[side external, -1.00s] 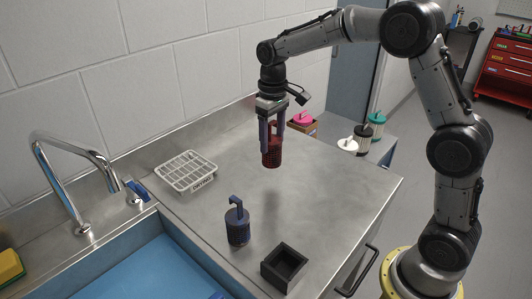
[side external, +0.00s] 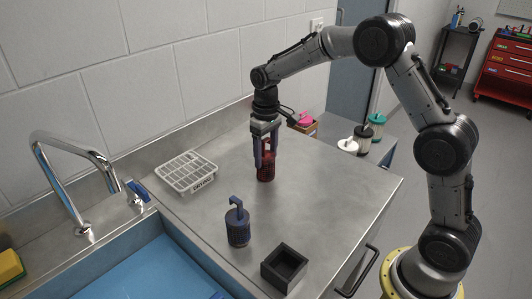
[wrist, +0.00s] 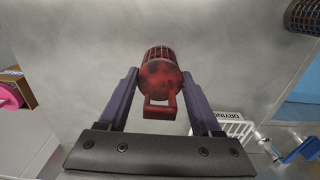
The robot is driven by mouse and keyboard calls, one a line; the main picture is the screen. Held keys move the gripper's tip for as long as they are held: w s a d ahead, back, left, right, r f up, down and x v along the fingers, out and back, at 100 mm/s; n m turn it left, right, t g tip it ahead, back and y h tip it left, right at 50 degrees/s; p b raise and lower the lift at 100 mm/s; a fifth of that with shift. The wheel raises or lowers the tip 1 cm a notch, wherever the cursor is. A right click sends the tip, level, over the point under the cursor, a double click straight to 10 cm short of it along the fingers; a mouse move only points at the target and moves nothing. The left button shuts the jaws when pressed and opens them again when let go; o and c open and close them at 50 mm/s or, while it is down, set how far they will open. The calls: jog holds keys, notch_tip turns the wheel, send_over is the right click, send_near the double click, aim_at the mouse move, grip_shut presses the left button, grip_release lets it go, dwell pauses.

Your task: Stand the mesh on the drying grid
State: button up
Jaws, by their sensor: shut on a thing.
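The dark red mesh (side external: 266,173) is a caged cylinder with a loop handle. My gripper (side external: 265,158) is shut on it from above and holds it upright, low over the steel counter; I cannot tell whether its base touches. In the wrist view the red mesh (wrist: 160,75) sits between the two fingers of my gripper (wrist: 159,88), its handle toward the palm. The drying grid (side external: 187,173) is a white slatted rack on the counter, left of my gripper, with nothing on it. In the wrist view part of the drying grid (wrist: 232,124) shows behind the right finger.
A dark blue hooked mesh part (side external: 238,225) and a black open square holder (side external: 284,267) stand in front. The sink (side external: 140,270) and tap (side external: 80,170) are at left. A box with a pink-topped part (side external: 303,122) is behind. The middle counter is clear.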

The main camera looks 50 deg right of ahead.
jog(key=o, duration=1.3)
jog(key=shift+o, duration=0.2)
jog(key=shift+r, duration=0.1)
notch_tip(320, 180, up, 11)
jog(key=shift+f, duration=0.1)
jog(key=shift+s+r, duration=0.15)
jog(key=shift+r, duration=0.65)
jog(key=s+a+r+t, duration=0.1)
jog(key=s+r+t, duration=0.1)
jog(key=s, duration=0.9)
jog(key=s+a+r+t, duration=0.2)
jog(key=s, duration=0.9)
jog(key=shift+s+r, duration=0.3)
jog(key=shift+o, duration=0.2)
jog(key=s+f+t, duration=0.1)
jog(key=s+f, duration=0.3)
jog(key=s, duration=0.3)
jog(key=shift+s+a+f+t, duration=0.2)
jog(key=shift+s+a+t, duration=0.05)
jog(key=shift+t, duration=0.05)
